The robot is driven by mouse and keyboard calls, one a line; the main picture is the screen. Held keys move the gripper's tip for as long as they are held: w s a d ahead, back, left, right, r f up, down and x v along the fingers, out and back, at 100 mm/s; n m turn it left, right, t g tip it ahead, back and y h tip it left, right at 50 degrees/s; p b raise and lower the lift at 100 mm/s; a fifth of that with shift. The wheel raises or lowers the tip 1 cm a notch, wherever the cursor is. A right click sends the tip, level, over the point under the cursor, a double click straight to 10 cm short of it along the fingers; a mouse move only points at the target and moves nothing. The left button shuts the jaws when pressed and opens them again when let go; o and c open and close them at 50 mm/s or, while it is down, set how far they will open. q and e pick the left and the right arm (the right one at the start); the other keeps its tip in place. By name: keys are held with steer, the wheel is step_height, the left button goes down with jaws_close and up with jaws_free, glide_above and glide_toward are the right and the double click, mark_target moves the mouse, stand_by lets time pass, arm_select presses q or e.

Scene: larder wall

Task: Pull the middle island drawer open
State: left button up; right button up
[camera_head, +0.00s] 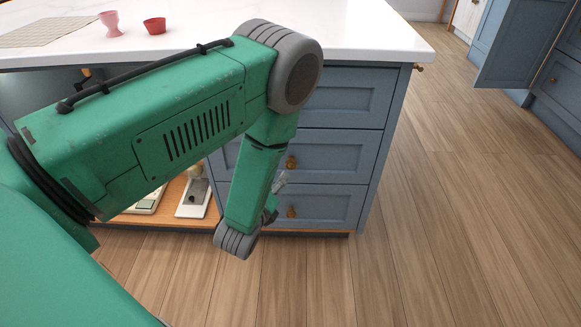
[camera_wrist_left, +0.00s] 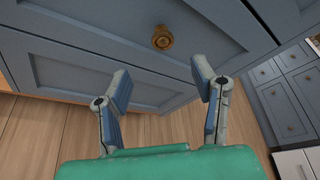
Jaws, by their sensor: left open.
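The island's middle drawer (camera_head: 340,153) is a blue-grey panel with a brass knob (camera_head: 291,162), and it looks shut flush between the top and bottom drawers. My left gripper (camera_head: 275,198) is partly hidden behind my forearm, low in front of the drawers. In the left wrist view the gripper (camera_wrist_left: 160,76) is open and empty, fingers spread. A round brass knob (camera_wrist_left: 162,38) lies beyond the fingertips, roughly centred between them and not touched. Another drawer panel shows below it, so this appears to be the middle drawer's knob. My right gripper is not in view.
The white countertop (camera_head: 380,35) overhangs the drawers and holds a pink cup (camera_head: 111,23) and a red bowl (camera_head: 155,26). An open shelf (camera_head: 172,199) with items sits left of the drawers. Wooden floor (camera_head: 450,220) to the right is clear.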

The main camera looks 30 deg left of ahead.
mark_target(290, 166)
arm_select(q)
steer(key=b+x, duration=0.1)
steer(key=x, duration=0.5)
steer(key=shift+s+f+b, duration=0.15)
steer(key=shift+f+b, duration=0.05)
steer(key=shift+b, duration=0.15)
steer(key=x, duration=0.1)
steer(key=b+x, duration=0.1)
steer(key=x, duration=0.1)
steer(key=d+x, duration=0.1)
steer(key=x, duration=0.1)
steer(key=shift+w+r+b, duration=0.2)
steer(key=shift+w+b, duration=0.05)
steer(key=shift+b, duration=0.1)
steer(key=shift+w+a+f, duration=0.2)
steer(key=shift+w+a, duration=0.25)
steer(key=shift+a+f, duration=0.1)
steer(key=shift+a, duration=0.15)
steer(key=shift+d, duration=0.35)
jaws_close()
